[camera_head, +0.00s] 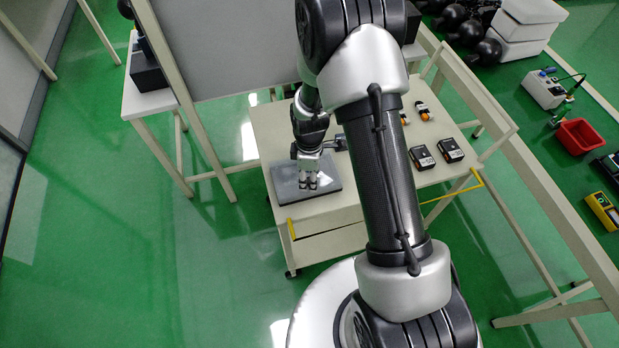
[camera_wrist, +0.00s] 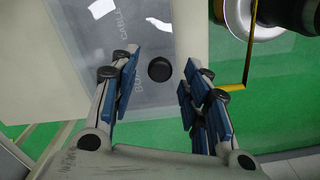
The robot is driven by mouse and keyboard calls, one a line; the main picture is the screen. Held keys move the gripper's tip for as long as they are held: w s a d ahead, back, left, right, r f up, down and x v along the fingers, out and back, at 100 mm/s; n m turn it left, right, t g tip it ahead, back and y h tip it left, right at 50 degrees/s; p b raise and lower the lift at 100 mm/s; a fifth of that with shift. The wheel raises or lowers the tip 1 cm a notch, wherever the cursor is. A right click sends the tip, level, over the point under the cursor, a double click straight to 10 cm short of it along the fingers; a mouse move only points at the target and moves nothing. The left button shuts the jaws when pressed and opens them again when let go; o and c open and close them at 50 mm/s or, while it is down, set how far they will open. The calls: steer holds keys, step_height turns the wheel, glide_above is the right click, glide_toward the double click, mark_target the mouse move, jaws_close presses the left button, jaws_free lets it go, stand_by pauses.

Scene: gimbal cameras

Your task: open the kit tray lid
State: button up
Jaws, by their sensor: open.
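The kit tray (camera_head: 284,189) lies on the left part of a cream cart top, with its grey see-through lid shut over it. In the wrist view the lid (camera_wrist: 188,30) shows faint lettering beneath it and a round black knob (camera_wrist: 159,69) on top. My gripper (camera_head: 309,184) points down over the tray in the head view and hides the knob there. In the wrist view my gripper (camera_wrist: 160,90) is open, with its blue-padded fingers on either side of the knob. I cannot tell whether the fingers touch the lid.
The cart top (camera_head: 270,125) also bears two black devices (camera_head: 437,154) and two small orange-tipped items (camera_head: 422,110) right of my arm. A yellow handle (camera_head: 450,195) runs along the cart's near edge. A grey panel (camera_head: 230,40) stands behind the cart. Green floor is clear at left.

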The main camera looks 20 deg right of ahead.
steer(key=shift+f, duration=0.45)
steer(key=shift+c, duration=0.2)
jaws_close()
stand_by(0.4)
